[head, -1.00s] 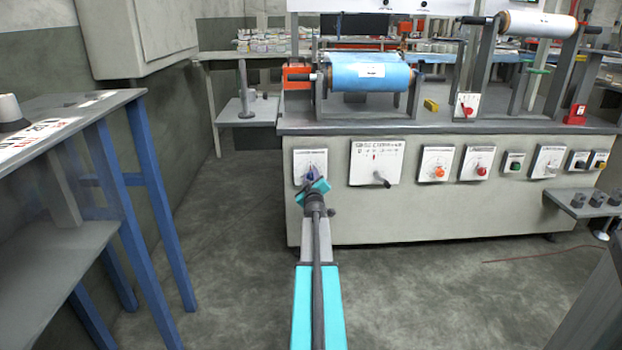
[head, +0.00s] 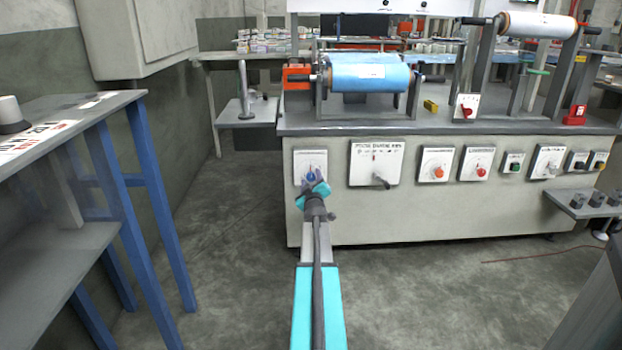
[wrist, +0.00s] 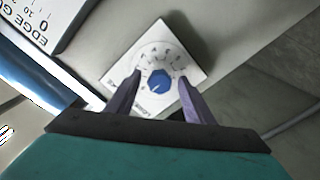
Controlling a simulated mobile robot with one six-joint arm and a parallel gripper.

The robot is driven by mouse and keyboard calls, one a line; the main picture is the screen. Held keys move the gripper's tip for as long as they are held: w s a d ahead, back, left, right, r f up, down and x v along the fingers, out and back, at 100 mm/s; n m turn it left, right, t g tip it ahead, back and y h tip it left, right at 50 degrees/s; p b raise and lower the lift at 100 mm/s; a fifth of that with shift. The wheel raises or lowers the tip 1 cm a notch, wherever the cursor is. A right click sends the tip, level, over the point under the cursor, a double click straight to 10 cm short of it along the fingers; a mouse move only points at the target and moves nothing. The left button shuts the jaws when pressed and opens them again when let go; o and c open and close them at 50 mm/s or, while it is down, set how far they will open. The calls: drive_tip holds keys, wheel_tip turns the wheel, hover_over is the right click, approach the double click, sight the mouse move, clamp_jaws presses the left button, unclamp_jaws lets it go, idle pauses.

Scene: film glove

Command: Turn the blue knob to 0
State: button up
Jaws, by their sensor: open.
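The blue knob (wrist: 160,81) sits at the centre of a white dial plate (wrist: 173,62) with markings around it. The dial markings are too small to read surely. In the head view the blue knob (head: 311,175) is on the left end of the machine's front panel, partly hidden by my gripper (head: 314,182). In the wrist view my gripper (wrist: 163,88) is open, with one finger on each side of the knob. Gaps show between the fingers and the knob; I cannot tell how far the tips are from the plate.
Further right are an orange knob (head: 439,174) and a red knob (head: 480,172). A blue-legged grey table (head: 120,103) stands at left. The floor (head: 215,240) between is clear.

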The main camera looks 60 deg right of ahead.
drive_tip(key=p+v, duration=0.2)
drive_tip(key=v, duration=1)
drive_tip(key=shift+p, duration=0.4)
drive_tip(key=shift+r, duration=0.1)
